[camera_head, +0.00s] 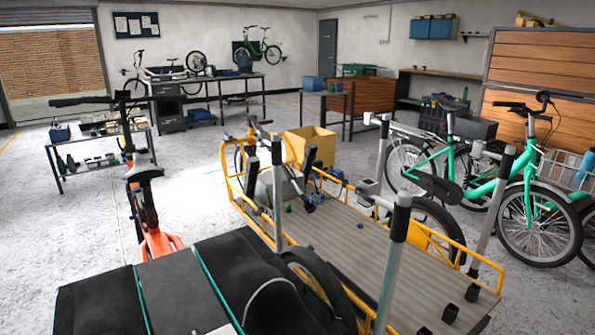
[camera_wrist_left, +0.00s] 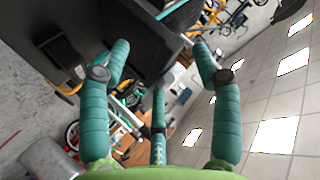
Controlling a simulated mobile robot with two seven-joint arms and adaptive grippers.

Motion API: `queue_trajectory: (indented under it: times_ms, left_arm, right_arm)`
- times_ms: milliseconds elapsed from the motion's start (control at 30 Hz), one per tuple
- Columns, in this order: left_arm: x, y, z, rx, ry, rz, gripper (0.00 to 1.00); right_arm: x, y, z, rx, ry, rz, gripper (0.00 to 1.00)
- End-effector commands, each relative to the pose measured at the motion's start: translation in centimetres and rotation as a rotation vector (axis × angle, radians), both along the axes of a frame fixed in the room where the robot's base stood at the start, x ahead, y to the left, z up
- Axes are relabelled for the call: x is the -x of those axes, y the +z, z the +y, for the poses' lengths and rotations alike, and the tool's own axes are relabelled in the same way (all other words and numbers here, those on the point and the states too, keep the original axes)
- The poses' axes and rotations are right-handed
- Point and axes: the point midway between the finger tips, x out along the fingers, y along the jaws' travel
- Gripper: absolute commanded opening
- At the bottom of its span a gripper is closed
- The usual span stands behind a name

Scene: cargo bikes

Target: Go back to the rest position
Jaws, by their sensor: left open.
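My left gripper (camera_wrist_left: 160,62) shows in the left wrist view with its teal, jointed fingers spread apart. It is open, with nothing held between the fingers. A dark box-like body (camera_wrist_left: 85,35) with a teal strip is behind the fingers at upper left; I cannot tell how far it is from them. Neither gripper shows in the head view.
A black covered cargo body (camera_head: 200,285) with teal straps fills the head view's bottom. Beside it stand an orange bike (camera_head: 150,215), a yellow-railed cargo bed (camera_head: 375,250) and a green bike (camera_head: 480,185). Open concrete floor (camera_head: 60,235) lies at left.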

Motion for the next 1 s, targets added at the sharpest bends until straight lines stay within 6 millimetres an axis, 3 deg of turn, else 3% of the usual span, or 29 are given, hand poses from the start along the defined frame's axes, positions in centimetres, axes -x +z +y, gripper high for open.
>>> queue_trajectory:
  times_ms: [33, 200, 433, 767, 1000]
  left_arm:
    - [2.0, -2.2, 0.1, 0.053, 0.035, 0.104, 0.64]
    - [8.1, -7.1, -0.3, 0.181, 0.111, 0.394, 0.64]
    - [16.0, -10.5, -1.8, 0.311, 0.165, 0.717, 0.64]
    - [14.7, -17.8, -2.0, 0.297, 0.165, 0.758, 0.64]
    - [16.5, -25.5, -1.9, 0.286, 0.166, 0.807, 0.64]
  right_arm:
    - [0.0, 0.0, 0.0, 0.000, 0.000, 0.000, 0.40]
    - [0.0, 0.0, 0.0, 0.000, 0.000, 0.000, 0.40]
    - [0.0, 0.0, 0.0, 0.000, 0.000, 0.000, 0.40]
    - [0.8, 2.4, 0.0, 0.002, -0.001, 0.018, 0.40]
    - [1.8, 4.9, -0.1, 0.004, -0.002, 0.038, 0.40]
